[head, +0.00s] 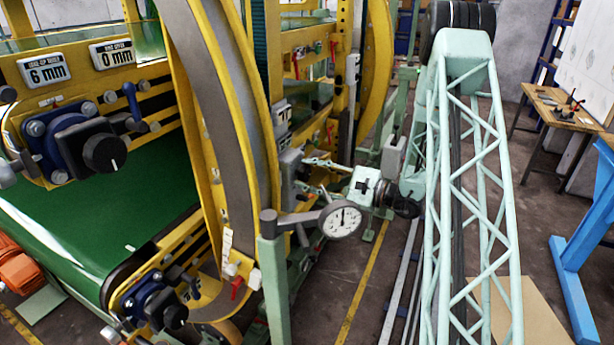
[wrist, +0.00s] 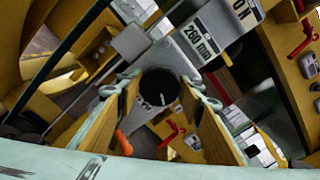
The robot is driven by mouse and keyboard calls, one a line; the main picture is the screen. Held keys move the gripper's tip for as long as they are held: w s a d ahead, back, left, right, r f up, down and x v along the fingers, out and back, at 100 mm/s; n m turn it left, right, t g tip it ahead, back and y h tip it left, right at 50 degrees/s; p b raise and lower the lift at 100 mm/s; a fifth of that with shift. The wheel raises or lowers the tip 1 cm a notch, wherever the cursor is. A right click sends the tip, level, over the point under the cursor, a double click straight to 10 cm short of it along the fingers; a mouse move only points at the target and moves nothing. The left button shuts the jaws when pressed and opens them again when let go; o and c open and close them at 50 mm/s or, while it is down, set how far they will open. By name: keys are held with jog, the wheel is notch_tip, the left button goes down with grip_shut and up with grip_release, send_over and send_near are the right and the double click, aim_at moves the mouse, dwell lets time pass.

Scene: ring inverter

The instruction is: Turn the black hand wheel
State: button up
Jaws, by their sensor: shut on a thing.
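The black hand wheel (wrist: 160,86) is a round black knob with a short white mark on its face. It is in the middle of the wrist view, on a grey mount beside a "260 mm" label. My gripper (wrist: 164,92) has one finger on each side of the wheel, and it is shut on it. In the head view my gripper (head: 312,176) reaches left from the end of my arm to a grey box (head: 291,164) on the yellow machine frame.
A dial gauge (head: 341,220) on a green post (head: 273,285) stands in front of my gripper. The large yellow ring (head: 240,110) is to the left. Other black knobs (head: 105,153) sit on the machine at the left. Open floor (head: 345,290) lies below my arm.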

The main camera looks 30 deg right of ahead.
jog(key=o, duration=0.9)
jog(key=shift+s+d, duration=0.1)
jog(key=shift+v, duration=5.85)
